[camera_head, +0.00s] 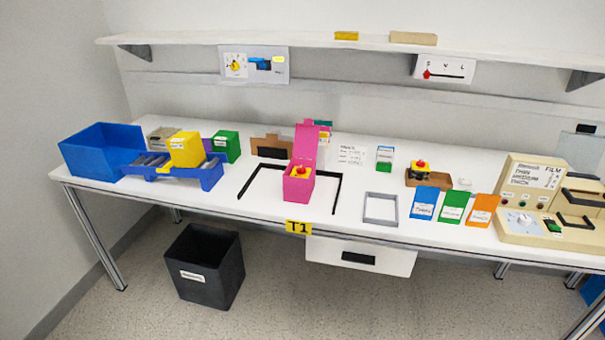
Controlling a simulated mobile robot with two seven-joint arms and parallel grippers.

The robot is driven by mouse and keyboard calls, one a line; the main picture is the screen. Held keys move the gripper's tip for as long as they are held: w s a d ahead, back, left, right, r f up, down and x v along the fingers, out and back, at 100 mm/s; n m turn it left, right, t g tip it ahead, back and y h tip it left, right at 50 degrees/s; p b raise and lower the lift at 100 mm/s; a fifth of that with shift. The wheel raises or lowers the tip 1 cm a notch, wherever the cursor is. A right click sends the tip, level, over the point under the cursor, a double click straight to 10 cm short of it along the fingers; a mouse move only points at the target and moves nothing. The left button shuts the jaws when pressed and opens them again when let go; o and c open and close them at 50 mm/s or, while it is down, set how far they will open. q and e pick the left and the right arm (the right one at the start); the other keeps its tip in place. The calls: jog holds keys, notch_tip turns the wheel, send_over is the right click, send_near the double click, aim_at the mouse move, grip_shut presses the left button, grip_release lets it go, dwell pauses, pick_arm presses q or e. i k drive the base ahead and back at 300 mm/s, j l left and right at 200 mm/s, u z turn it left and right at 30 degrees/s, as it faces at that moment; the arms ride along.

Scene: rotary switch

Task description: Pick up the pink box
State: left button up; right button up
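The pink box (298,188) stands upright on the white table (233,205), near the front edge and just behind the yellow T1 label (298,227). Its lid (305,143) is raised at the back. A yellow thing with a red top (298,172) shows in its opening. Black corner marks (337,187) lie on the table to both sides of the box. Neither of my grippers is in the head view, and nothing touches the box.
A blue bin (98,150), a blue roller stand (208,177) with a yellow box (186,150), and a green box (227,143) stand left. A grey frame (380,208), coloured cards (453,207) and a beige control panel (528,225) are right. A black bin (205,275) stands below.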

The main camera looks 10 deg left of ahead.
aim_at(297, 190)
jog(key=i+j, duration=0.6)
jog(key=i, duration=0.15)
jog(key=i+j, duration=0.55)
jog(key=i, duration=0.2)
